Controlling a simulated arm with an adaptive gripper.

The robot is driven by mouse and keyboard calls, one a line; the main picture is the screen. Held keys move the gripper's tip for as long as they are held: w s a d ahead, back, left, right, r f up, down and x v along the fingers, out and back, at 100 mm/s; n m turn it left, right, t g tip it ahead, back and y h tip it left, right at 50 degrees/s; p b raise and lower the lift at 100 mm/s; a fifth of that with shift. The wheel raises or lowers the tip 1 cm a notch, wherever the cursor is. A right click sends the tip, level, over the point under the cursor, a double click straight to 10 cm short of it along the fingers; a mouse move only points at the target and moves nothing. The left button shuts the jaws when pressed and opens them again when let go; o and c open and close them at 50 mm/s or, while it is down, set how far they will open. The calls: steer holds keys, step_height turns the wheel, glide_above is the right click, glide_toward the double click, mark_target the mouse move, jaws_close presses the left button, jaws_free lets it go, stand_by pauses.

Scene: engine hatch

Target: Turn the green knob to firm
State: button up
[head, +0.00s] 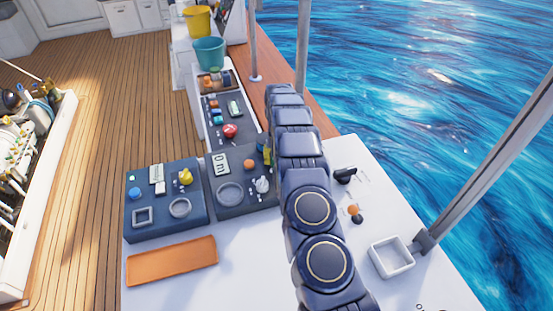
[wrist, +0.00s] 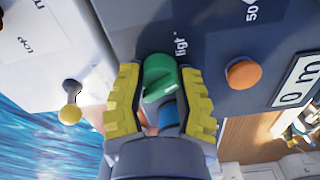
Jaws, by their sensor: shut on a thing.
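The green knob (wrist: 158,76) is on the dark panel in the wrist view. It is round with a raised grip bar. My gripper (wrist: 160,100) has its yellow ribbed fingers on either side of the knob and is shut on it. The fingers hide part of the knob's sides. A white label beside the knob reads something like "light"; no "firm" mark can be read. In the head view my arm covers most of this spot, and only a bit of my gripper (head: 266,155) shows at the arm's left edge.
An orange button (wrist: 243,74) and a "0 m" display (wrist: 298,82) sit to the right of the knob. A yellow-tipped lever (wrist: 70,114) is at the left. In the head view, a black handle (head: 345,174) and a white square tray (head: 391,257) lie right of my arm.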

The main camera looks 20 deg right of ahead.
steer(key=m, duration=0.3)
steer(key=shift+f+m, duration=0.1)
steer(key=shift+m, duration=0.3)
steer(key=m, duration=0.3)
steer(key=shift+m, duration=0.3)
steer(key=m, duration=0.3)
steer(key=shift+m, duration=0.3)
steer(key=shift+a+m, duration=0.1)
steer(key=shift+m, duration=1.4)
steer(key=o, duration=1.1)
steer(key=shift+o, duration=0.2)
